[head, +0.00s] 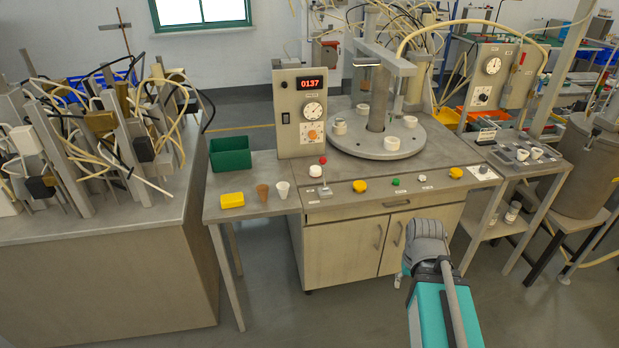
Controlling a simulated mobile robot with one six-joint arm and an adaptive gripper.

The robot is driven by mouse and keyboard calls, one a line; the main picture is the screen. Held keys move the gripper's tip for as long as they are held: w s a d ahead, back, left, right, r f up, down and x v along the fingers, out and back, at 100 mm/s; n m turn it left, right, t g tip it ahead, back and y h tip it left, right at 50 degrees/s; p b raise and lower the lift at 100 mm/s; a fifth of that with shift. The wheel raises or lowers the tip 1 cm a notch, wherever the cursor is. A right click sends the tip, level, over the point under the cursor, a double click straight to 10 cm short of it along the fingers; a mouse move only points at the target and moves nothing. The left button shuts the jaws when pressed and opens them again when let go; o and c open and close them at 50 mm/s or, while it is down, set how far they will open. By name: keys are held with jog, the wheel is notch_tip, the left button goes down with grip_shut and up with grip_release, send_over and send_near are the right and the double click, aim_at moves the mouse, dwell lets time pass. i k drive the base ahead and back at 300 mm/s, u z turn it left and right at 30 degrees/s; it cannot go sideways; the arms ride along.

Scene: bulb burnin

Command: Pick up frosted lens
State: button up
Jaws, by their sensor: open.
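I cannot tell for sure which thing is the frosted lens. A small white translucent-looking cup (282,191) stands upright on the left side shelf and may be it. A brown cup (262,192) of similar size stands just left of it. My arm rises from the bottom edge, right of centre, and ends in view at a grey rounded joint in front of the cabinet. The arm part in view is well apart from the cups and touches nothing.
A yellow block (232,200) and a green bin (230,154) share the left shelf. The workbench (345,203) holds a round turntable (362,146) with white sockets and a gauge panel (301,112). A cluttered bench (150,235) stands left. Floor in front is clear.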

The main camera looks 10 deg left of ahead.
aim_at(315, 172)
jog(key=u, duration=0.2)
jog(key=i, duration=0.95)
jog(key=z, duration=0.05)
